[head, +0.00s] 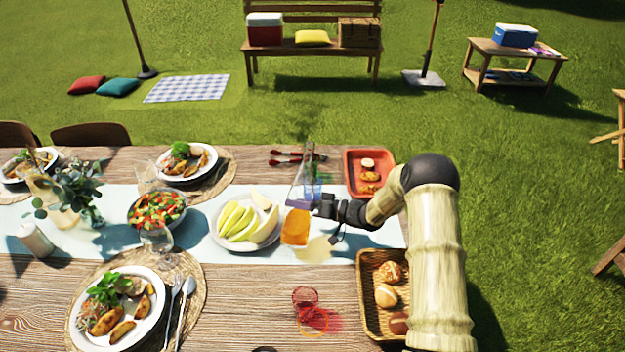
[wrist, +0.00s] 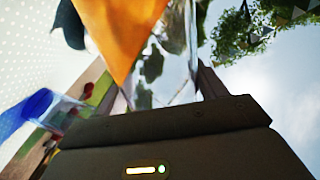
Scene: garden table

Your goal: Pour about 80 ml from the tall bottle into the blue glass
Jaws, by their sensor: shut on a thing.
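My gripper (head: 318,205) is shut on the tall bottle (head: 296,228), which is clear with orange liquid in its lower part. The bottle's narrow clear neck points up and leans slightly in the head view. In the wrist view the orange liquid (wrist: 120,35) fills the top, and clear bottle wall shows between the fingers (wrist: 155,88). The blue glass (head: 312,187) stands behind the bottle and gripper, seen partly through the clear neck. It also shows at the left of the wrist view (wrist: 38,106), apart from the bottle. I cannot tell whether the glass holds liquid.
A plate of melon slices (head: 222,236) is just left of the bottle. A red tray (head: 354,182) stands behind my arm, a bread basket (head: 368,318) in front. A red glass (head: 305,297) stands nearer. Red-handled cutlery (head: 285,161) lies behind the blue glass.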

